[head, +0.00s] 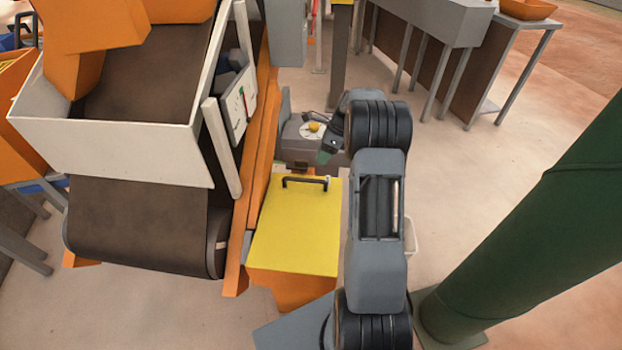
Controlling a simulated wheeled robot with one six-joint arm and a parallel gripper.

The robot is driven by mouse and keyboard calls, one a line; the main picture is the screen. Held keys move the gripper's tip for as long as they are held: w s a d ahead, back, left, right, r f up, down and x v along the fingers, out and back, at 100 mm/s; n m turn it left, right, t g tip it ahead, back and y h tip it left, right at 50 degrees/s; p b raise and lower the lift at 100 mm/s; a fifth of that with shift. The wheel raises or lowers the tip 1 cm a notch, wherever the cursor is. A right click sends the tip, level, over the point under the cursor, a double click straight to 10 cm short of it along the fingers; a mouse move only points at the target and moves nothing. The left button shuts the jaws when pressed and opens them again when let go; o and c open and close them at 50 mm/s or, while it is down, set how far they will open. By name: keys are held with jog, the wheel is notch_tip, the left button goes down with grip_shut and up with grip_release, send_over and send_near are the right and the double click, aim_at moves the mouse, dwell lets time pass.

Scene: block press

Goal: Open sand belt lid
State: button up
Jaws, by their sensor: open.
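The yellow lid (296,235) lies flat and closed on an orange box (290,288) beside the belt machine. A black bar handle (305,182) stands up near the lid's far edge. My gripper (328,152) is small in the view, beyond the lid's far edge and a little right of the handle. It is open, apart from the handle, and appears empty. My own wrist and arm hide part of the area right of the lid.
A brown conveyor belt (138,225) and white hopper (110,150) stand at left. A grey unit with a yellow knob (314,127) is behind the lid. A thick green post (540,215) stands at right. Floor is clear between the post and the back table (430,18).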

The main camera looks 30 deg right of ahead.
jog(key=b+x, duration=0.1)
jog(key=x, duration=0.9)
jog(key=shift+b, duration=0.4)
jog(key=shift+c, duration=0.3)
grip_shut()
